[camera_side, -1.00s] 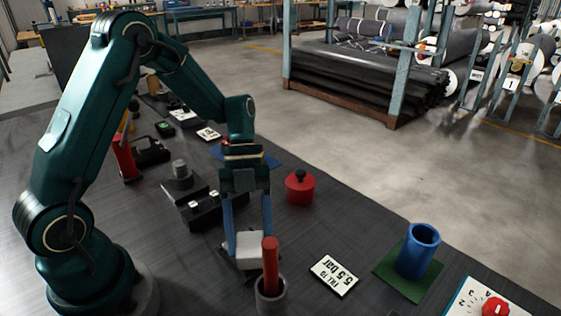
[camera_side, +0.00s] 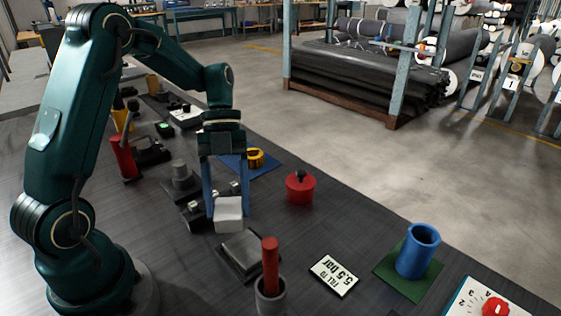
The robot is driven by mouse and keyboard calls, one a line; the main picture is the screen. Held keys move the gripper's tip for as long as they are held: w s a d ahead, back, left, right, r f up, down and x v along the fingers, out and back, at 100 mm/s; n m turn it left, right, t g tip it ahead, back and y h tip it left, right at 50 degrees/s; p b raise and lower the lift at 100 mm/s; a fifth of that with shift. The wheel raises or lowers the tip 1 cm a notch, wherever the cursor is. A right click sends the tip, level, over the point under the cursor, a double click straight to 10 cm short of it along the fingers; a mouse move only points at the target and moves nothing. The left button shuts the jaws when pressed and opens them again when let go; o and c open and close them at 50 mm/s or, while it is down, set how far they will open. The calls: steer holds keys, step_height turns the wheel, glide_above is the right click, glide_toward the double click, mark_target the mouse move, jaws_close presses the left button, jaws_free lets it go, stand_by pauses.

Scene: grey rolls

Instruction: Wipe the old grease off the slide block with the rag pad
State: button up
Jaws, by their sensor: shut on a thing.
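My gripper (camera_side: 227,198) is shut on a pale grey-white block-shaped pad, the rag pad (camera_side: 229,213), with one finger on each side of it. The pad hangs above the table, just behind a flat dark grey plate (camera_side: 241,254) whose top is bare. A dark block with small raised fittings (camera_side: 194,216) sits left of the pad, partly hidden by my gripper. I cannot tell for sure which of these two is the slide block, and no grease shows clearly on either.
A red rod stands in a grey cup (camera_side: 270,292) close to the plate's front. A red knobbed pot (camera_side: 299,188) is to the right, with a pressure card (camera_side: 334,276) and blue cylinder (camera_side: 416,252) farther right. A yellow ring (camera_side: 255,158) lies on a blue mat behind.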

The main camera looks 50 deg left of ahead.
steer(key=shift+r, duration=2.1)
